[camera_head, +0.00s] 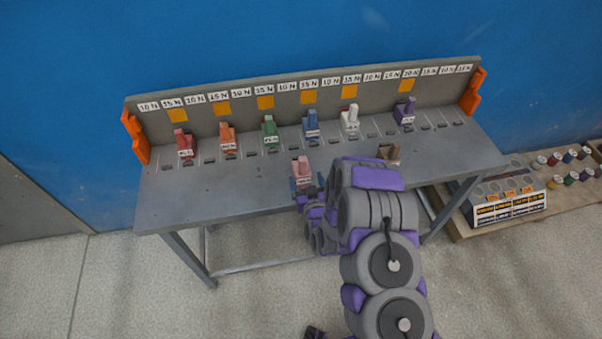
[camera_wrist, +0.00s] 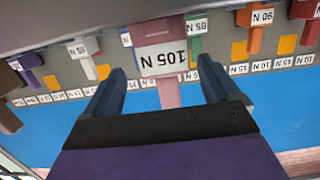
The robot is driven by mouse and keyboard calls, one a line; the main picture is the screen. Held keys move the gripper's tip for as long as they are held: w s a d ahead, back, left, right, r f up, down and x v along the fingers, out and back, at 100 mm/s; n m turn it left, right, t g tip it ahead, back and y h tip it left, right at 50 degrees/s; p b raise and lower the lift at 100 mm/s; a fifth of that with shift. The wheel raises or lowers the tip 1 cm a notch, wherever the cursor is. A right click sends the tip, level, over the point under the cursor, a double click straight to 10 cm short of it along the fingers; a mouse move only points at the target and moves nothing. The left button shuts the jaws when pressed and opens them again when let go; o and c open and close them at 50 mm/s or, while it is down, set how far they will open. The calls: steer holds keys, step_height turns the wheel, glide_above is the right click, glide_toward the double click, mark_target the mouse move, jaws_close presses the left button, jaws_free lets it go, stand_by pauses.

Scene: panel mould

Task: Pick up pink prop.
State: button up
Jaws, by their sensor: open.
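The pink prop (camera_head: 301,168) stands near the front edge of the grey table, with a white label on its base. In the wrist view the pink prop (camera_wrist: 170,93) shows close up, its label reading 105 N upside down. My gripper (camera_head: 307,186) is at the table's front edge, right at the prop. In the wrist view my gripper (camera_wrist: 161,80) is open, with one dark blue finger on each side of the prop's pink stem. Gaps show between the stem and both fingers. My arm hides part of the table's front edge in the head view.
Red (camera_head: 183,146), orange (camera_head: 228,140), green (camera_head: 270,132), blue (camera_head: 311,126), white (camera_head: 350,119) and purple (camera_head: 405,111) props stand in a row along the labelled back panel (camera_head: 235,93). A brown prop (camera_head: 389,153) stands right of my arm. The table's front left (camera_head: 220,193) is clear.

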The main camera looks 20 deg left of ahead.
mark_target(302, 170)
steer(key=shift+a+b+x, duration=0.15)
steer(key=shift+b+x, duration=0.25)
steer(key=shift+x, duration=0.95)
steer(key=shift+a+b+x, duration=0.15)
steer(key=shift+b+x, duration=0.2)
steer(key=shift+x, duration=1)
steer(key=shift+s+d+r, duration=0.1)
steer(key=shift+s, duration=0.05)
steer(key=c, duration=1.3)
